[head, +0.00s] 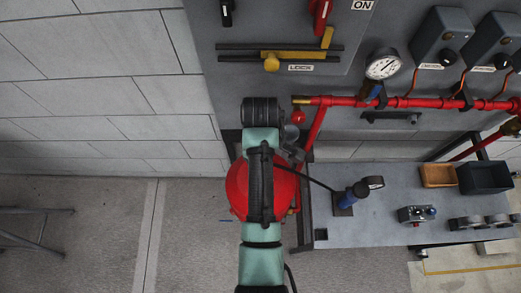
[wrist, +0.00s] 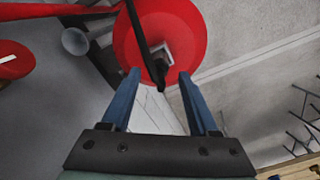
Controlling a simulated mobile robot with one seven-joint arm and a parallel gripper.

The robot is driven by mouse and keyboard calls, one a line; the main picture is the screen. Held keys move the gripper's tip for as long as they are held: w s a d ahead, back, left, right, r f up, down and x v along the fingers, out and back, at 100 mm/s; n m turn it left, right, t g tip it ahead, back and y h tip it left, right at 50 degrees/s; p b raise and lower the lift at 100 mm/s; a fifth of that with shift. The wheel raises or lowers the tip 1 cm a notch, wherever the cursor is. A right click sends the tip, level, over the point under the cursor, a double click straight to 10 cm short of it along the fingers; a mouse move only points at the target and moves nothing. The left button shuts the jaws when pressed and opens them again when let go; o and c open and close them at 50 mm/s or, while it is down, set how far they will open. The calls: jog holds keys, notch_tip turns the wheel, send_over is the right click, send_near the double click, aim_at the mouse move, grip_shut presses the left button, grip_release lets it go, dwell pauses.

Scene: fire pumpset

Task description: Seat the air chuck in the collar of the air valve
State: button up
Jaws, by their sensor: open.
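My gripper (wrist: 159,75) shows in the wrist view with its two blue fingers apart, over the near edge of a red rounded tank (wrist: 185,22). A dark hose or bar (wrist: 141,28) runs down across the tank. Its dark end (wrist: 157,72) lies between the fingertips in the picture; it may be the air chuck, but I cannot tell whether it touches a finger. In the head view my arm covers the gripper and part of the red tank (head: 236,190). I cannot make out the air valve's collar for certain.
In the head view a thin black hose (head: 318,184) leads to a blue pump with a gauge (head: 352,194) on the grey bench (head: 375,232). A red pipe (head: 350,102) crosses the panel behind. Bins (head: 438,176) stand at right. The floor at left is mostly clear.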

notch_tip(320, 180, up, 8)
jog(key=p, duration=0.1)
jog(key=shift+f, duration=0.15)
dwell(0.5)
